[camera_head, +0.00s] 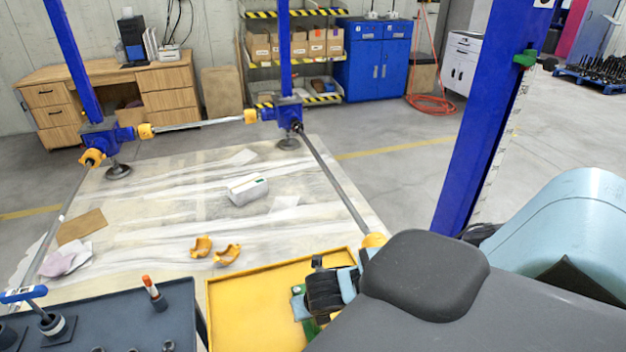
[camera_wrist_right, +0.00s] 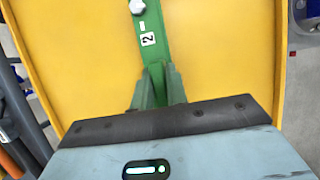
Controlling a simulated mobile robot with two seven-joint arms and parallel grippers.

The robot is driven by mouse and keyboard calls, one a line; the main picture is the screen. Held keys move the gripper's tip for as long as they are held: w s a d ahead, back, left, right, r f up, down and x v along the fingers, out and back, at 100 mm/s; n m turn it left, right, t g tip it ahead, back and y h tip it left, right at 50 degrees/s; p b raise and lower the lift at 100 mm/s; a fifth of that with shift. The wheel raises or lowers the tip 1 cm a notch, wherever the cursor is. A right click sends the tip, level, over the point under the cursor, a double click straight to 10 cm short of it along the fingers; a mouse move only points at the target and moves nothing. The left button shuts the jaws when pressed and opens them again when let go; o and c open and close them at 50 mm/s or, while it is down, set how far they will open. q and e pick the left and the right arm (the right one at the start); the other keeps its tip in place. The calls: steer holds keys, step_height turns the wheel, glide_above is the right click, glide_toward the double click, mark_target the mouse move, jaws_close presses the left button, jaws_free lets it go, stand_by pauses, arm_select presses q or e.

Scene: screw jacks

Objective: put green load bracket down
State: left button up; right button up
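The green load bracket (camera_wrist_right: 151,40) runs up the middle of the right wrist view, a narrow plate with a bolt head and a "2" label. The tray fills the background of the wrist view. I cannot tell whether the bracket touches the tray. My left gripper is not in view.
The tray's left part is bare. A dark tray (camera_head: 120,318) with tools stands to its left. Beyond, blue jack columns (camera_head: 286,50) and shafts surround a sheet-covered floor with two orange pieces (camera_head: 213,250) and a white box (camera_head: 247,190). A blue column (camera_head: 478,150) rises at right.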

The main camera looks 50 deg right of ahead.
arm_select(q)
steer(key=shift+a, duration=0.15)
arm_select(e)
steer(key=o, duration=0.4)
steer(key=shift+s+r, duration=0.1)
steer(key=shift+r, duration=0.45)
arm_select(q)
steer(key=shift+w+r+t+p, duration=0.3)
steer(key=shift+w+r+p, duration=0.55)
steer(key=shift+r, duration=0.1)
arm_select(e)
steer(key=v, duration=1.1)
steer(key=shift+s, duration=0.1)
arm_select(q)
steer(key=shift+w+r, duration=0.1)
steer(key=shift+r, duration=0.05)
arm_select(e)
steer(key=shift+a, duration=0.1)
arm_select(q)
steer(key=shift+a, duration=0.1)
arm_select(e)
steer(key=shift+s, duration=0.1)
